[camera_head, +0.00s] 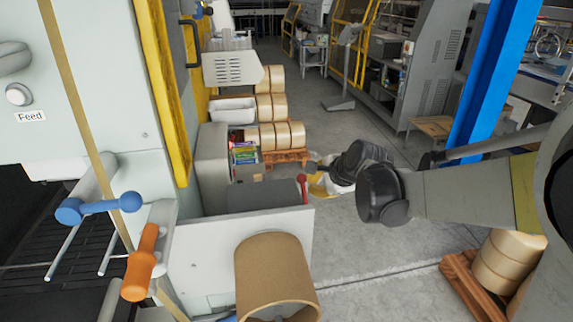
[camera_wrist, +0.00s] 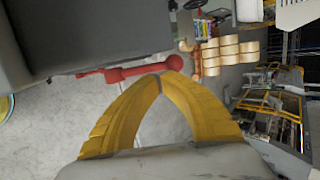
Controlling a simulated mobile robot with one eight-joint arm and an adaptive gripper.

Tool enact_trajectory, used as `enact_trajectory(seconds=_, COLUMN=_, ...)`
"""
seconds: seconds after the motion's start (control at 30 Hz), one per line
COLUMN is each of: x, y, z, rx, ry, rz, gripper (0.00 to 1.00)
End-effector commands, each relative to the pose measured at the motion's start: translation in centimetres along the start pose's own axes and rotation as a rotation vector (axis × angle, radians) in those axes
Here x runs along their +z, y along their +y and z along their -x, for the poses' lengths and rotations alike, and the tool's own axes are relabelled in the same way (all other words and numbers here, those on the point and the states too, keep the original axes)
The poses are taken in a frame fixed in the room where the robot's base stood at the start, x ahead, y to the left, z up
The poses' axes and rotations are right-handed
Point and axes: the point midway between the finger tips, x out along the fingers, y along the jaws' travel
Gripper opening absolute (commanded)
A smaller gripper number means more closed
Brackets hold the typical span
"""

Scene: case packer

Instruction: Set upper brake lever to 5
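A red lever (camera_head: 303,188) with a rounded knob sticks up at the far edge of a grey machine part in the head view. In the wrist view the red lever (camera_wrist: 138,70) lies across the picture just beyond my fingertips, its knob at the right end. No label or number shows on it. My gripper (camera_head: 318,184) is just right of the lever in the head view. In the wrist view the yellow fingers of my gripper (camera_wrist: 161,77) converge with tips together, nothing visible between them. Whether the tips touch the lever is unclear.
A blue lever (camera_head: 98,207) and an orange lever (camera_head: 140,262) are on the machine at left, below a "Feed" button (camera_head: 18,95). Tape rolls (camera_head: 275,135) sit on a pallet behind.

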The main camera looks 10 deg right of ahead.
Motion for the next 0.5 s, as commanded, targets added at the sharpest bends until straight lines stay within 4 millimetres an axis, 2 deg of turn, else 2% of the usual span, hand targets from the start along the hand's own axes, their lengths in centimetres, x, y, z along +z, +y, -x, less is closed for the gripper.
enact_trajectory(seconds=0.1, x=0.0, y=0.0, z=-1.9, rx=0.000, ry=0.000, rz=0.002, gripper=0.00)
enact_trajectory(seconds=0.2, x=0.0, y=0.0, z=-2.9, rx=0.000, ry=0.001, rz=0.001, gripper=0.00)
enact_trajectory(seconds=0.5, x=0.0, y=0.0, z=-3.7, rx=0.000, ry=0.001, rz=0.001, gripper=0.00)
